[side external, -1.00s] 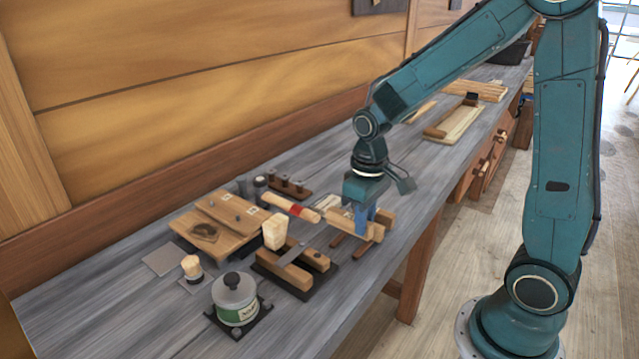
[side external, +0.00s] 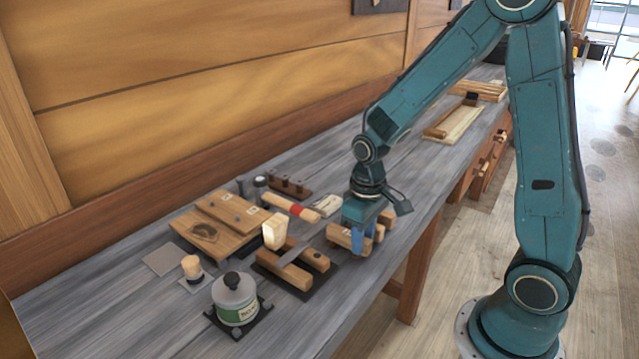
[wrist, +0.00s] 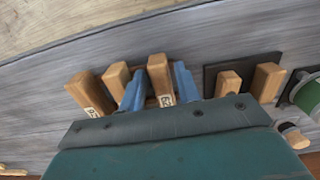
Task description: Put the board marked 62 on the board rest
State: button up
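The board that seems to be marked 62 (wrist: 160,82) is a light wooden bar; its white label is small and hard to read. In the side view this board (side external: 340,236) is the front one of three side by side, low at the bench. My gripper (side external: 357,240) is down over it. In the wrist view my gripper's blue fingers (wrist: 158,88) stand either side of it, with narrow gaps, so they look open. A brown rail under the boards, perhaps the board rest, is mostly hidden (wrist: 150,102).
Two other boards (side external: 387,217) stand close behind; one has a label (wrist: 92,95). A dark base with two wooden blocks (side external: 295,268) is to the left.

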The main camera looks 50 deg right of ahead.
jog(key=shift+o, duration=0.4)
notch_tip(320, 180, up, 12)
dwell(0.7)
jog(key=shift+r, duration=0.1)
dwell(0.4)
jog(key=s+a+r+t, duration=0.2)
jog(key=s+r, duration=0.1)
jog(key=s, duration=0.3)
jog(key=s+a+r+t, duration=0.2)
jog(key=s+r+t, duration=0.1)
jog(key=s, duration=0.4)
jog(key=shift+r+t, duration=0.3)
jog(key=shift+r, duration=0.05)
